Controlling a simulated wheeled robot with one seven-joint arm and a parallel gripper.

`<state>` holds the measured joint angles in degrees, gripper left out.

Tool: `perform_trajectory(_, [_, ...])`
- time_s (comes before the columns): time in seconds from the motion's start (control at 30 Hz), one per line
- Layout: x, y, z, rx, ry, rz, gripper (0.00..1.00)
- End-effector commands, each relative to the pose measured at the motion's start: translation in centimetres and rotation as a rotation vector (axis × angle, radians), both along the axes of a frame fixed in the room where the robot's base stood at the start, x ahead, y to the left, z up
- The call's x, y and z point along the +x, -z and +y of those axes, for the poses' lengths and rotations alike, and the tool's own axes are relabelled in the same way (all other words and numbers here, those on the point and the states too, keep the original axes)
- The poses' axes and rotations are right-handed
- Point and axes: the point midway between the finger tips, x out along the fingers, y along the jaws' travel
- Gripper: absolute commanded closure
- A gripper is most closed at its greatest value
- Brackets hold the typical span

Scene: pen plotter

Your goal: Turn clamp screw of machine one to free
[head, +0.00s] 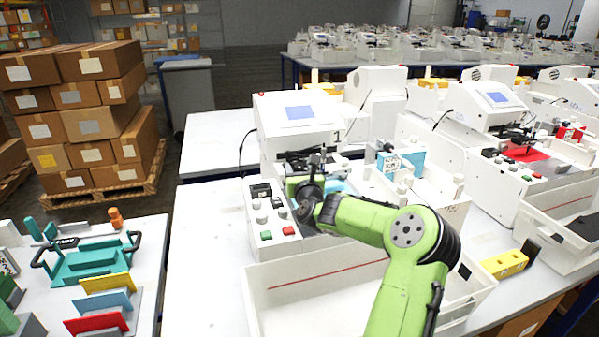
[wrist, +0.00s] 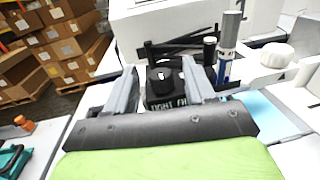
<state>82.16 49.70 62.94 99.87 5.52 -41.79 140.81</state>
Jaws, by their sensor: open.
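Machine one (head: 292,112) is the white plotter with a blue screen and a "1" on its side. Its clamp screw (wrist: 165,79) is a black knob in the middle of the wrist view, above a dark label (wrist: 166,105) that reads "TIGHT" and part of a second word. My gripper (wrist: 160,85) is open, with one grey finger on each side of the knob. I cannot tell whether either finger touches it, nor which way the knob is set.
A pen (wrist: 229,48) with a blue band stands upright just right of the right finger. A white round knob (wrist: 277,55) is farther right. A panel with red and green buttons (head: 276,235) and a white bin (head: 290,283) lie before the machine.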

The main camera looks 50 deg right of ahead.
Motion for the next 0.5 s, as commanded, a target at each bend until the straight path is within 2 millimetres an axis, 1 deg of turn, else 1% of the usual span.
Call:
perform_trajectory(0.17, [0.01, -0.01, -0.05, -0.001, 0.000, 0.001, 0.46])
perform_trajectory(0.2, [0.01, -0.01, -0.05, -0.001, 0.000, 0.001, 0.47])
perform_trajectory(0.37, [0.00, -0.01, -0.04, -0.001, 0.000, 0.001, 0.72])
perform_trajectory(0.5, [-0.01, -0.02, -0.03, -0.001, 0.000, 0.001, 0.93])
